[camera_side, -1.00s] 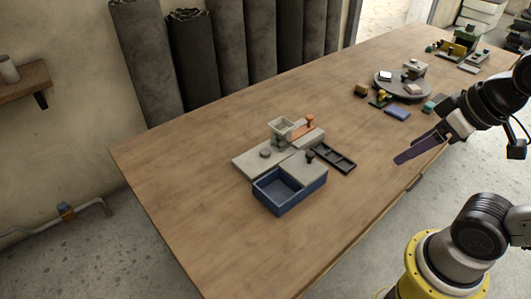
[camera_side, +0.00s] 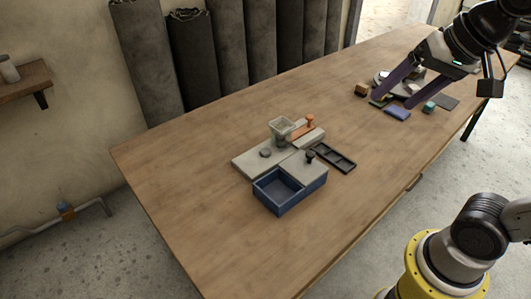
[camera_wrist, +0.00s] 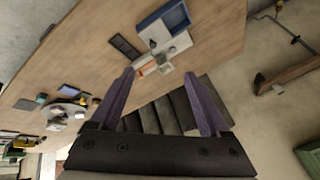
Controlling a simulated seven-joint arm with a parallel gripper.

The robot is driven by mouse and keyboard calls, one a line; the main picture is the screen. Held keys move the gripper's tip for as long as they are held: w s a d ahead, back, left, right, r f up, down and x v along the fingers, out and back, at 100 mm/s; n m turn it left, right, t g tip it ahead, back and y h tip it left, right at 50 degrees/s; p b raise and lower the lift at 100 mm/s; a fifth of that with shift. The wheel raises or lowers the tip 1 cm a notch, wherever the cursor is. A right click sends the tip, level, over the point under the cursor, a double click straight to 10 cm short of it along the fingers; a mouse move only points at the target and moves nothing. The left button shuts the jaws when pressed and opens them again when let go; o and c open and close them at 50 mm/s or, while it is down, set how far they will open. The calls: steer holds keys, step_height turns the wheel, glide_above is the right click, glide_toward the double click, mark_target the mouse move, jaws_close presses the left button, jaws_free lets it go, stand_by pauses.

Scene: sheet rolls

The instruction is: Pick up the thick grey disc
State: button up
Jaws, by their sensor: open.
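A small thick grey disc (camera_side: 265,152) lies on a flat light grey board (camera_side: 250,164) in the middle of the table. In the wrist view a small dark spot on the board (camera_wrist: 180,43) may be the disc. My gripper (camera_side: 393,101) is open and empty, with two long purple fingers spread. It is over the right part of the table, well apart from the disc, in front of a round grey turntable (camera_side: 382,76) that it partly hides. Its fingers also show in the wrist view (camera_wrist: 159,74).
A blue open box (camera_side: 277,203) with a grey lid part stands in front of the board. A clear-looking cup (camera_side: 283,128), an orange-handled piece (camera_side: 309,122) and a black tray (camera_side: 335,158) are close to the disc. A blue block (camera_side: 397,113) lies near my gripper. The table's left is bare.

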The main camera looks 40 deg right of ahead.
steer(key=w+r+m, duration=0.4)
steer(key=w, duration=0.6)
steer(key=m+g, duration=0.5)
steer(key=m, duration=0.1)
glide_above(265, 151)
step_height(265, 151, down, 19)
steer(key=shift+g, duration=0.5)
steer(key=f, duration=1.5)
steer(key=shift+w+d, duration=0.25)
steer(key=shift+d, duration=0.05)
steer(key=shift+s+a+f, duration=0.15)
steer(key=shift+f, duration=1.4)
steer(key=shift+s+a+f, duration=0.1)
steer(key=shift+f, duration=1.45)
jaws_close()
